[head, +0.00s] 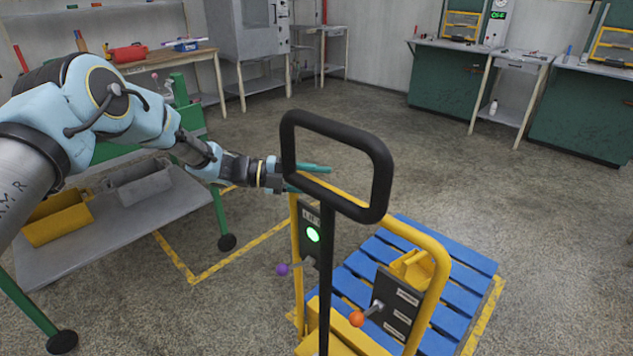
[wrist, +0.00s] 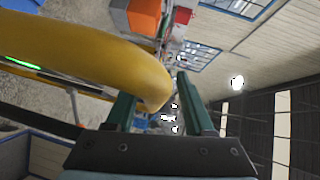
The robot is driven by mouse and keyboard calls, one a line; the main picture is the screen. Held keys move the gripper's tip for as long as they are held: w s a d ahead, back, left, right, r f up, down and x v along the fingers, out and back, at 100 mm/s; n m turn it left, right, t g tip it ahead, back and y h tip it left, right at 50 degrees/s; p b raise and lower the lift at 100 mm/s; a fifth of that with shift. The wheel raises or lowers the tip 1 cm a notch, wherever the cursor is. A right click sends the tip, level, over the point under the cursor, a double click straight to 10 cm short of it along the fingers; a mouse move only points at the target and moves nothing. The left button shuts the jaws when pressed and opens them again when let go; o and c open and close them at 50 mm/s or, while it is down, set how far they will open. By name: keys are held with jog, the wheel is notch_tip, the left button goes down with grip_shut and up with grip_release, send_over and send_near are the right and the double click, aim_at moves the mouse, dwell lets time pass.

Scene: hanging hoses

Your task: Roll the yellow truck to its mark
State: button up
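The yellow truck (head: 441,268) stands in front of me with a tubular yellow frame, control panels and a black loop handle (head: 380,180) on a pole. My gripper (head: 318,176) is at the upper left of the frame, behind the handle. In the wrist view the thick yellow tube (wrist: 90,58) reaches between the two green fingers (wrist: 158,105). The fingers are apart, with a gap on the right side of the tube; contact on the left cannot be told. Yellow floor lines form a corner (head: 194,280) left of the truck. More yellow lines (head: 483,318) run beside the blue pallet.
A blue pallet (head: 462,293) with a yellow bin (head: 412,268) lies behind the truck frame. A green-legged bench (head: 130,225) holding bins stands at left, under my arm. Green cabinets (head: 448,85) line the back right. The floor between is clear.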

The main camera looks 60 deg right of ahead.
jog(key=shift+o, duration=0.5)
jog(key=shift+f, duration=0.15)
jog(key=shift+w, duration=0.1)
jog(key=shift+w+a, duration=0.15)
jog(key=shift+w, duration=0.1)
jog(key=b+v, duration=0.3)
jog(key=v, duration=0.7)
jog(key=shift+w+a, duration=0.1)
jog(key=shift+w, duration=0.05)
